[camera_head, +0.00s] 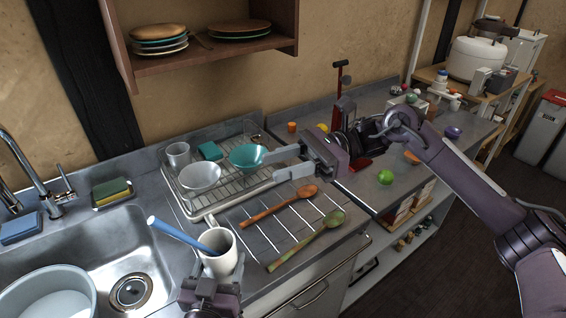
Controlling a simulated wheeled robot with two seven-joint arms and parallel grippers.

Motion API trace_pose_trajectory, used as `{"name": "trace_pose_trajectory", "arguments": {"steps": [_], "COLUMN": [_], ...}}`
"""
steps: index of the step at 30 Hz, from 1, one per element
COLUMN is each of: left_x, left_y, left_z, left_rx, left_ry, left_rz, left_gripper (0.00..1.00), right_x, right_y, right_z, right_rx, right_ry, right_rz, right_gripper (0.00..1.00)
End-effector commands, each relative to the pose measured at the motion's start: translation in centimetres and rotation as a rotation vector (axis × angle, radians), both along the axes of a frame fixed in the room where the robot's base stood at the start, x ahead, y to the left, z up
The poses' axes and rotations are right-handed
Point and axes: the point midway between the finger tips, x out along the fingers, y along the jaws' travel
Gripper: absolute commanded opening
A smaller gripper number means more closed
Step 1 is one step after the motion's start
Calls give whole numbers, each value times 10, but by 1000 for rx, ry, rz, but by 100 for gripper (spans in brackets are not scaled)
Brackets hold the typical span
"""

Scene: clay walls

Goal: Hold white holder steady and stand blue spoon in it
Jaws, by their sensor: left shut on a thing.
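The white holder (224,264) stands at the sink's right edge, at the bottom of the head view. My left gripper (214,281) is shut on it from the near side; its fingertips are partly hidden. The blue spoon (178,233) leans steeply to the left, with its upper end out over the sink and its lower end inside the holder's mouth. The part inside is hidden by the holder's wall. My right gripper (270,167) is open and empty, up and to the right of the holder, in front of the teal bowl and apart from the spoon.
A dish rack (225,205) holds a white bowl (200,177), a teal bowl (246,155) and a cup (178,154). A wooden spoon (280,205) and a green-brown spoon (306,240) lie on the counter right of the holder. The sink (128,240) is to the left.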

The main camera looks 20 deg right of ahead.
Motion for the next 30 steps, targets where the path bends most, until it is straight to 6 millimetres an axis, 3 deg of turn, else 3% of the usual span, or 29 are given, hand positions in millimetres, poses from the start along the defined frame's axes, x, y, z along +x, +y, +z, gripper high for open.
{"name": "trace_pose_trajectory", "arguments": {"steps": [4,5,10,22,30], "left_x": [0,0,0,-8,-57], "left_y": [0,0,0,3,24], "left_z": [0,0,0,-1,-2], "left_rx": [-1,-1,-1,1,2], "left_ry": [0,0,0,2,5], "left_rz": [-1,-1,-1,0,-2], "left_gripper": [29,65,87,89,89], "right_x": [0,0,0,0,0], "right_y": [0,0,0,0,0], "right_z": [0,0,0,0,0], "right_rx": [0,0,0,0,0], "right_ry": [0,0,0,0,0], "right_rz": [0,0,0,0,0], "right_gripper": [39,39,39,39,39]}}
